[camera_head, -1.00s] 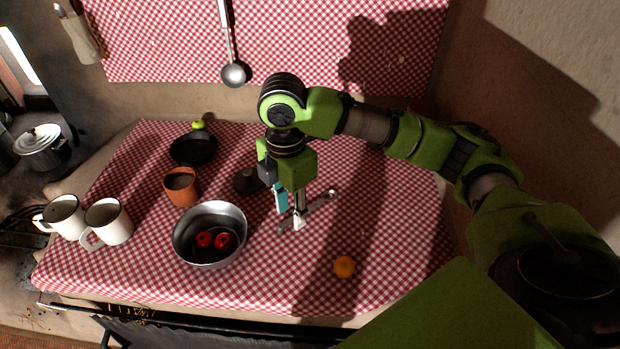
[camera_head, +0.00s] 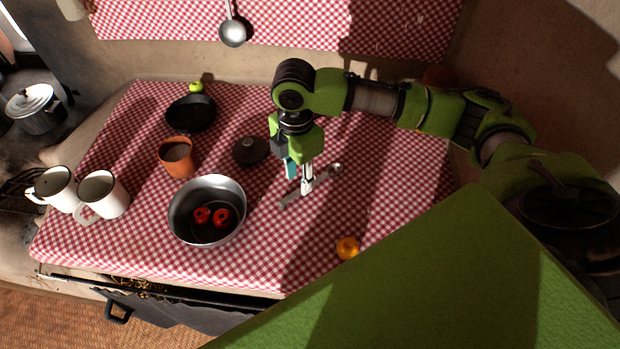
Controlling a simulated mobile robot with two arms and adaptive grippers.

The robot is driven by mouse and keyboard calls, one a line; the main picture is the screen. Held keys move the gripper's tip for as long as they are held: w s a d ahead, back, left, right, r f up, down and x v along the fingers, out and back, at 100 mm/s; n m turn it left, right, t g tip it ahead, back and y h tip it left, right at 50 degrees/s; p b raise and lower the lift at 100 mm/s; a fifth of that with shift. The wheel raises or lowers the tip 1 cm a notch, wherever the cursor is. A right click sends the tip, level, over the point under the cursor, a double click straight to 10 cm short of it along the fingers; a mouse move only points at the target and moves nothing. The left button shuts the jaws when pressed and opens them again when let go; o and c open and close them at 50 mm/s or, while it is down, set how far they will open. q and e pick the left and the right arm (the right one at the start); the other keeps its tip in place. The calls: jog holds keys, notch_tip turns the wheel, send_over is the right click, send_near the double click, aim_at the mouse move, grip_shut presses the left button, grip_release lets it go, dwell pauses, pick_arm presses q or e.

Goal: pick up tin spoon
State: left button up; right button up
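The tin spoon (camera_head: 325,175) lies slantwise on the red-checked cloth, its small bowl to the upper right and its handle to the lower left. My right gripper (camera_head: 307,187) points down over the middle of the spoon. Its pale fingertips overlap the handle in the picture and hide part of it. I cannot tell whether the fingers touch or close on the spoon. My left gripper is not in view.
A metal bowl (camera_head: 182,222) with red items stands left of the spoon. An orange fruit (camera_head: 347,248) lies near the front; cloth right of the spoon is clear.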

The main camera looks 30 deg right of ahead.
aim_at(299, 188)
jog(key=f, duration=0.3)
jog(key=f+p, duration=0.1)
jog(key=f, duration=0.1)
jog(key=shift+w+d+f, duration=0.25)
jog(key=shift+w+f, duration=0.05)
jog(key=shift+f, duration=0.05)
grip_shut()
